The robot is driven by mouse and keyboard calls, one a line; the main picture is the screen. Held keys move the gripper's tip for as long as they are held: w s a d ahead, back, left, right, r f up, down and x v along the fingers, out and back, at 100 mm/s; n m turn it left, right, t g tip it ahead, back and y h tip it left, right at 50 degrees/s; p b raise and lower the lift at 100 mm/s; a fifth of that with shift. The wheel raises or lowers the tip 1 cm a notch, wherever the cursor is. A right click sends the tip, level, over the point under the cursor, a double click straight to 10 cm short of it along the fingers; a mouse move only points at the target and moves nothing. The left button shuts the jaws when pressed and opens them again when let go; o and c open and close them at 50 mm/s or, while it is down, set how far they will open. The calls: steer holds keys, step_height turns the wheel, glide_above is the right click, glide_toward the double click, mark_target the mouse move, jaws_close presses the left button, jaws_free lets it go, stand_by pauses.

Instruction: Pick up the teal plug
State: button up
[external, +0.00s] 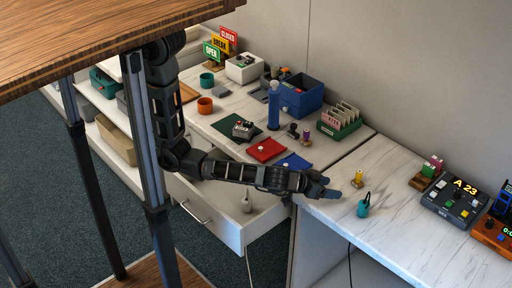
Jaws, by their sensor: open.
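The teal plug (363,207) stands on the right-hand marble counter (410,228) near its front edge, with a thin dark loop or cord at its top. My gripper (333,187) is open above the left part of this counter, to the left of the plug and apart from it. The fingers point right. Nothing shows between them, though the view is small.
A small yellow item (358,178) stands just behind the plug. A dark keypad box showing "A 23" (452,202) and an orange device (492,236) are farther right. An open drawer (222,222) is below my forearm. The counter between plug and keypad is clear.

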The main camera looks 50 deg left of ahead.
steer(key=n+t+y+b, duration=0.1)
glide_toward(365, 206)
steer(key=w+f, duration=0.1)
steer(key=w+a+f, duration=0.1)
steer(key=w, duration=0.1)
steer(key=shift+w, duration=0.15)
steer(key=shift+w+d+f+t+y+b, duration=0.1)
steer(key=shift+w+f+t+y+b, duration=0.1)
steer(key=shift+f+b, duration=0.2)
steer(key=shift+w+d+f+t+y+b, duration=0.1)
steer(key=shift+f+t+y+b, duration=0.1)
steer(key=shift+f+b, duration=0.2)
steer(key=shift+x, duration=1.1)
steer(key=shift+p+x, duration=0.65)
steer(key=shift+x, duration=2.15)
steer(key=shift+d, duration=0.1)
steer(key=c, duration=1.1)
